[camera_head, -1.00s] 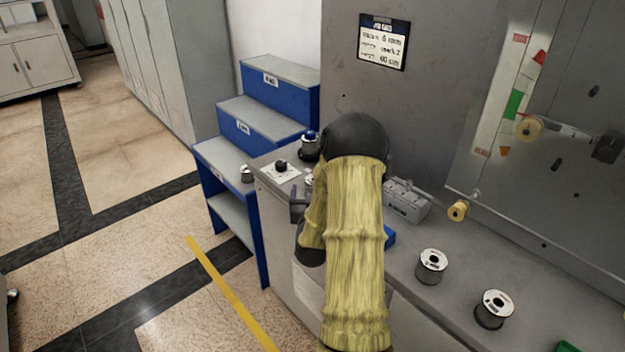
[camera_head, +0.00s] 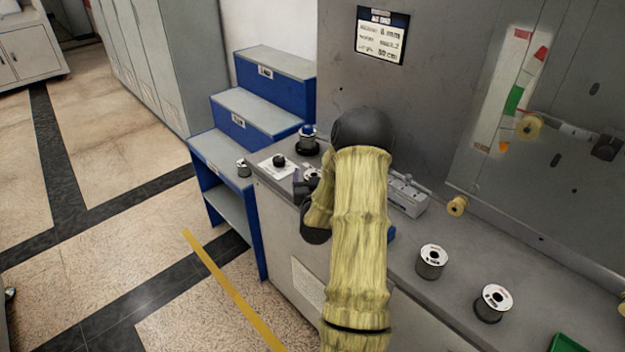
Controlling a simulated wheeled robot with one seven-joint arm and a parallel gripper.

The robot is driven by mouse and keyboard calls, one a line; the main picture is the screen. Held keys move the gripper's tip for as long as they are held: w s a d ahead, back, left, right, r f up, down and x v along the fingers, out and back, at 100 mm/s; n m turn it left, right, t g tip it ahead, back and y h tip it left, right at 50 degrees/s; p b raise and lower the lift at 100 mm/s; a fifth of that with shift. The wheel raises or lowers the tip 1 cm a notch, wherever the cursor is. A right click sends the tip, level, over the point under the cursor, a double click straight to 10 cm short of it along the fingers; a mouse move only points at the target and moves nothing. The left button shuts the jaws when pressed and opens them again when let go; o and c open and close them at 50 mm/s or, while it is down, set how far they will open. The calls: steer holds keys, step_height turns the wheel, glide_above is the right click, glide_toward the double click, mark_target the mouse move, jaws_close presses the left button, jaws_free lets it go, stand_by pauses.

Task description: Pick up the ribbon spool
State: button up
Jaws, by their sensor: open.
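Several spools with white tops and dark sides are in view, and I cannot tell which one the task means. One small spool (camera_head: 313,173) is on the counter, partly hidden behind my gripper and arm. Two more, a middle spool (camera_head: 432,261) and a front spool (camera_head: 493,302), stand upright on the counter at the right. Another spool (camera_head: 243,168) stands on the lowest step of the blue stool. My gripper (camera_head: 303,184) is open beside the partly hidden spool. My sleeved arm covers much of it, and I cannot tell whether it touches the spool.
A blue-topped dark object (camera_head: 307,140) and a white card with a black knob (camera_head: 278,162) are at the counter's far end. A grey block (camera_head: 408,196) lies right of my arm. A green tray (camera_head: 566,343) is at the bottom right. The blue step stool (camera_head: 262,110) adjoins the counter.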

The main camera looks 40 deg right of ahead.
steer(key=shift+s, duration=0.1)
steer(key=c, duration=1.4)
steer(key=shift+r, duration=0.1)
steer(key=shift+r, duration=0.1)
step_height(320, 180, up, 10)
steer(key=shift+f, duration=0.1)
